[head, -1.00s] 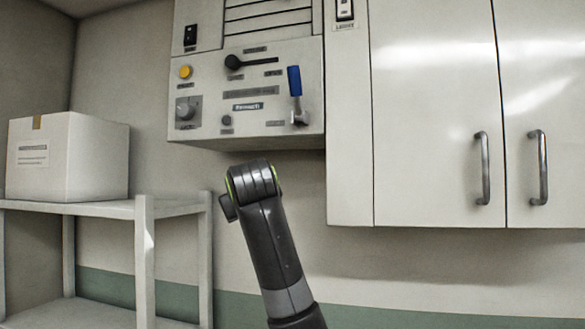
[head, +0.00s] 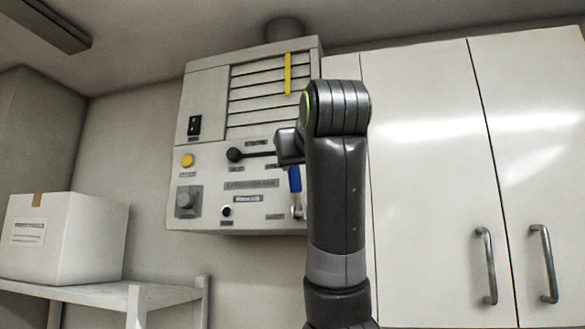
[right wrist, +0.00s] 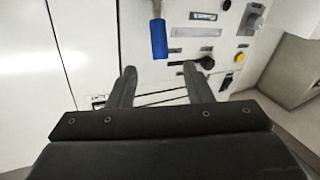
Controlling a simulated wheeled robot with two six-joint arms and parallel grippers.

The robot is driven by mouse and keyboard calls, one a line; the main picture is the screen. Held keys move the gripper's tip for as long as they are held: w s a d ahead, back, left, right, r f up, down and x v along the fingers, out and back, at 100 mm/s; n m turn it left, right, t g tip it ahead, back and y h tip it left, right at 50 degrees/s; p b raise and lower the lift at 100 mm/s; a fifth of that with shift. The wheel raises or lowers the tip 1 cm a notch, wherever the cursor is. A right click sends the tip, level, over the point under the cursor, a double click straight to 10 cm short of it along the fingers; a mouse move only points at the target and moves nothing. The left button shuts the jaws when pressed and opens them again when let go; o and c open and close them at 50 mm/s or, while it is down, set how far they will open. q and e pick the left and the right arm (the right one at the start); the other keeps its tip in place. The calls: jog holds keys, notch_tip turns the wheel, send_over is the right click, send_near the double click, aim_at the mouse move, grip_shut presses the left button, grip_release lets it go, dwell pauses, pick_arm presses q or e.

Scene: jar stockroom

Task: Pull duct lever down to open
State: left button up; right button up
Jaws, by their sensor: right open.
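A grey wall panel (head: 215,225) carries two levers, and I cannot read which label names the duct. One is a blue-handled lever (head: 295,180), pointing up, partly covered by my right arm. The other is a black lever (head: 235,155), lying horizontally, its right end close to my wrist. In the right wrist view the picture is upside down, with the blue handle (right wrist: 159,38) and the black lever (right wrist: 206,63) beyond the fingers. My right gripper (right wrist: 162,88) is open and empty, its fingers apart, touching neither lever visibly. My left gripper is not in view.
The panel also has a yellow button (head: 187,160), a grey knob (head: 185,201), a black switch (head: 194,126) and a slatted vent with a yellow strip (head: 288,74). White cabinet doors (head: 420,130) stand right. A box (head: 65,235) sits on a shelf (head: 110,294) lower left.

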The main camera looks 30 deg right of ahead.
aim_at(293, 177)
jog(key=p+x, duration=0.6)
jog(key=x, duration=0.5)
jog(key=shift+w+d+r, duration=0.1)
jog(key=shift+w+d, duration=0.1)
jog(key=shift+w, duration=0.1)
jog(key=shift+p+x, duration=0.3)
jog(key=shift+x, duration=0.55)
grip_shut()
